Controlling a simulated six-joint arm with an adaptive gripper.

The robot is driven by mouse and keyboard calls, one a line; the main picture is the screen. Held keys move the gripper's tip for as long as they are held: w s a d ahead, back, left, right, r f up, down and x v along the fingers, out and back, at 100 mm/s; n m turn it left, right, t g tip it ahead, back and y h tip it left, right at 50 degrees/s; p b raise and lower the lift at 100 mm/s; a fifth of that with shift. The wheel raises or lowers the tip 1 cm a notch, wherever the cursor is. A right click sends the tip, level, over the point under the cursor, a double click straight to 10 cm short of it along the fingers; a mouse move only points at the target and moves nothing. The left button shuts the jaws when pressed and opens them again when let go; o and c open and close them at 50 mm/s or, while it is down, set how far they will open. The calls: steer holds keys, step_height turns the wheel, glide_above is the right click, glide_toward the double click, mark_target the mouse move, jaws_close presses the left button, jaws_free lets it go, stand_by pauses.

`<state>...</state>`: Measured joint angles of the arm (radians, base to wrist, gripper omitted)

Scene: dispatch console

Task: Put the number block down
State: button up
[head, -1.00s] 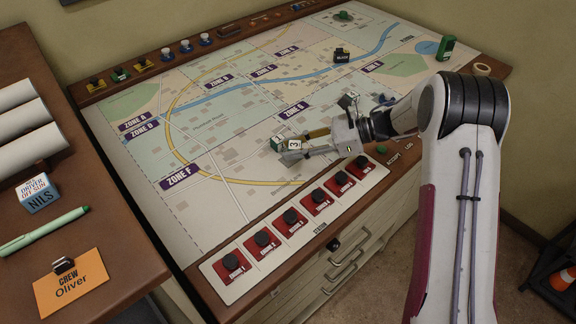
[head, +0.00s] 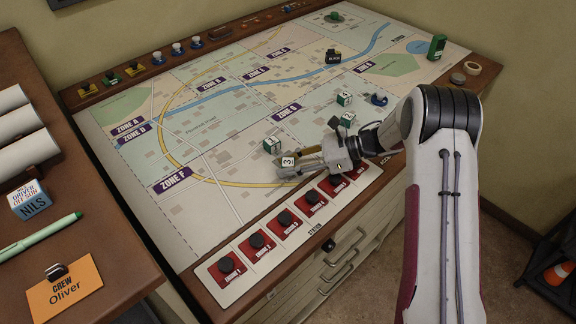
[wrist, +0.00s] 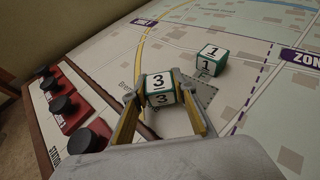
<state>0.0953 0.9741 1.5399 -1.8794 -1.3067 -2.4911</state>
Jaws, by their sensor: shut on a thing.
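The number block (head: 288,161) is a small white and green cube marked 3. My gripper (head: 291,165) is shut on it, low over the front part of the map board, near the yellow ring road. In the wrist view the number block (wrist: 160,90) sits between the two fingertips (wrist: 162,98), with 3 on both visible faces. I cannot tell whether its underside touches the map. A similar block marked 1 (wrist: 210,60) stands on the map just beyond it, apart from it, and also shows in the head view (head: 272,145).
More number blocks (head: 344,99) stand on the map (head: 215,140) near my wrist. A row of red station panels with black knobs (head: 285,219) lines the board's front edge, close to my gripper. Open map lies left of the block marked 1.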

steer(key=shift+f, duration=0.35)
steer(key=shift+f, duration=0.2)
steer(key=o, duration=1)
steer(key=shift+c, duration=0.2)
steer(key=shift+r, duration=0.25)
steer(key=v, duration=1.2)
steer(key=shift+f, duration=0.1)
